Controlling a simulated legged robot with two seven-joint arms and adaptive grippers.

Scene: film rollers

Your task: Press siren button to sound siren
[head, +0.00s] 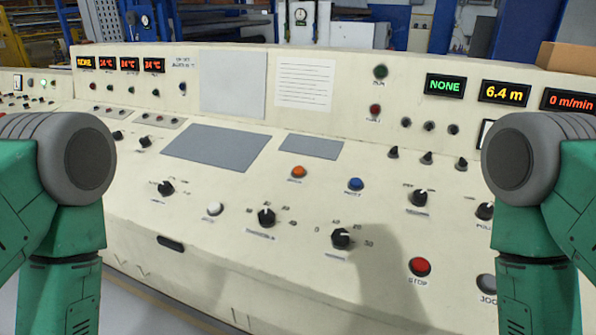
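A cream control console fills the view. I cannot surely read which button is the siren's. On its sloped desk are an orange button (298,172), a blue button (356,184) and a white button (215,208), all with labels too small to read surely. A red button (420,266) marked STOP is at the lower right, beside a grey button (487,283) that seems marked JOG. Green and grey links of my arms show at both sides. Neither gripper is in view.
Black knobs (341,238) stand up among the buttons. Grey flat panels (216,147) lie on the desk. The upright back panel has displays, including a green NONE (445,86) and a yellow 6.4 m (504,92). Floor shows at the lower left.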

